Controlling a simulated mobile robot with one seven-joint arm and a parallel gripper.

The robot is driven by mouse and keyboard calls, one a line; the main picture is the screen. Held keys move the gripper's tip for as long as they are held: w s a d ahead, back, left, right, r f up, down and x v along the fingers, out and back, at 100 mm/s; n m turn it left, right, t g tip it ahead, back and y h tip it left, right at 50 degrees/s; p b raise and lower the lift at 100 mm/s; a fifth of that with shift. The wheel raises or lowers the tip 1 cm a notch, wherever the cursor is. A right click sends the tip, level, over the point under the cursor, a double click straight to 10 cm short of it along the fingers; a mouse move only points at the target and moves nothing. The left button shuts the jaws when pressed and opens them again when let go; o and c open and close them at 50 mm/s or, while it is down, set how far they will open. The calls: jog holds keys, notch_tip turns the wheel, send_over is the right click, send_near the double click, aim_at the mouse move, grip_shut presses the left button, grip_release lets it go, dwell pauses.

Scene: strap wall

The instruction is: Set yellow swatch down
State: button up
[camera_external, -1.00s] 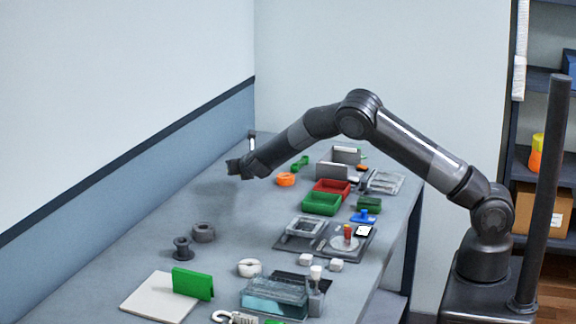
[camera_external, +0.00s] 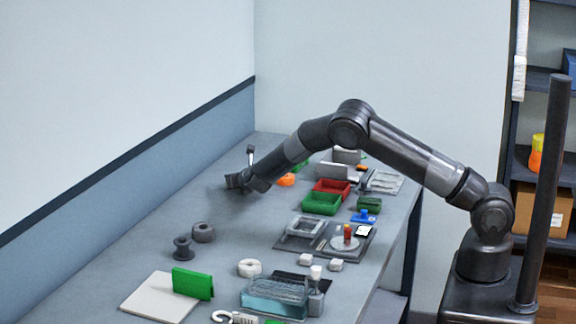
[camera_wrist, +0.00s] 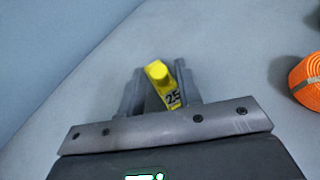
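The yellow swatch (camera_wrist: 163,82), a small bright yellow piece marked "25", shows in the wrist view between the two fingers of my gripper (camera_wrist: 161,88). It looks tilted, with its top leaning left, and its lower end is hidden by the gripper body. My gripper appears shut on it. In the external view my gripper (camera_external: 233,182) is low over the far left part of the grey table (camera_external: 150,247), near the wall. The swatch cannot be made out there. Whether it touches the table is not clear.
An orange roll (camera_wrist: 308,80) lies to the right of my gripper. Green (camera_external: 321,204) and red (camera_external: 333,187) bins stand farther right. Grey spools (camera_external: 183,248) stand nearer the camera. The table around the gripper's left and front is clear.

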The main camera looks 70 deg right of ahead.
jog(key=shift+o, duration=0.5)
jog(key=shift+s+a+r, duration=0.1)
jog(key=shift+a+r, duration=0.05)
jog(key=shift+r, duration=0.1)
jog(key=v, duration=1)
jog(key=shift+s+a, duration=0.1)
jog(key=shift+s+a+r, duration=0.3)
jog(key=shift+s+r, duration=0.05)
jog(key=shift+s, duration=0.1)
jog(key=s+d+r+m+g+y, duration=0.1)
jog(key=s+r+m+g, duration=0.1)
jog(key=s+r+m, duration=0.7)
jog(key=s+r+m+g+y, duration=0.1)
jog(key=s+r+m+g, duration=0.1)
jog(key=s+r+m, duration=0.75)
jog(key=s+a+m+y, duration=0.2)
jog(key=s+a, duration=0.3)
jog(key=s, duration=0.5)
jog(key=s+a+m+y, duration=0.3)
jog(key=s+a, duration=0.2)
jog(key=s, duration=0.5)
jog(key=s+a+m+y, duration=0.2)
jog(key=s+a+m, duration=0.1)
jog(key=s, duration=0.7)
jog(key=shift+s+a+r+y, duration=0.3)
jog(key=shift+a+r, duration=0.05)
jog(key=shift+a, duration=0.55)
